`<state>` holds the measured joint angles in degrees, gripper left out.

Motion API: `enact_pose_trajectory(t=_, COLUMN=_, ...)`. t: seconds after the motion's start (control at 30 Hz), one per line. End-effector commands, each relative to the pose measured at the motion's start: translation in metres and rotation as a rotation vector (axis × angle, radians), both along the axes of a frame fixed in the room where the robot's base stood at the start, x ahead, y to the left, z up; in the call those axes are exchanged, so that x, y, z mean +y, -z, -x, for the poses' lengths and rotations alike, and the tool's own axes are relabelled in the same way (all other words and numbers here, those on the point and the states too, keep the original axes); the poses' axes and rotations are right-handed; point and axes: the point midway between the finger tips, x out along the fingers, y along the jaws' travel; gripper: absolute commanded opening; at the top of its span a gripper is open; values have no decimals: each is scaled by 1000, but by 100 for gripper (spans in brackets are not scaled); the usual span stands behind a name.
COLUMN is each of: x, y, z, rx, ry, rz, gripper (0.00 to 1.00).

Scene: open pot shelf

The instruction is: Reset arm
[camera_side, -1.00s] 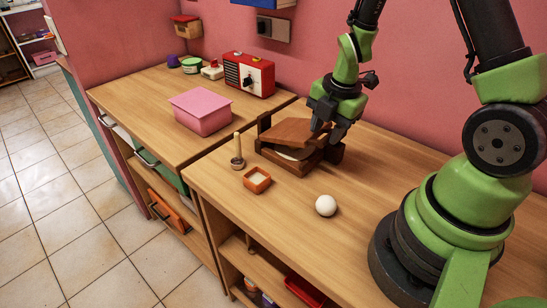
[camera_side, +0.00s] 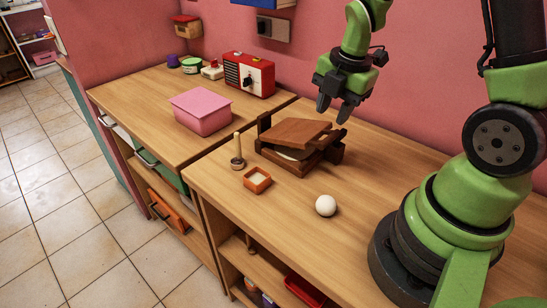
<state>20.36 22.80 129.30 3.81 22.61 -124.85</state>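My gripper (camera_side: 334,108) hangs in the air above and to the right of a wooden press-like box (camera_side: 300,133). Its two dark fingers are spread apart with nothing between them. The box sits on the counter with its reddish-brown lid tilted, and a pale round thing (camera_side: 290,154) shows partly under the lid. My gripper is clear of the box.
A white ball (camera_side: 325,205), a small orange square dish (camera_side: 257,180) and a wooden stick-handled tool (camera_side: 238,152) stand on the near counter (camera_side: 290,225). A pink lidded box (camera_side: 202,110) and a red radio (camera_side: 249,74) are on the far counter.

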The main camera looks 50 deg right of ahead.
Motion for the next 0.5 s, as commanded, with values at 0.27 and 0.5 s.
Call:
enact_pose_trajectory(t=0.27, x=0, y=-1, z=0, rx=-2, ry=6, rz=-1, gripper=36)
enact_pose_trajectory(t=0.5, x=22, y=-46, z=3, rx=-96, ry=321, rz=-67, gripper=36)
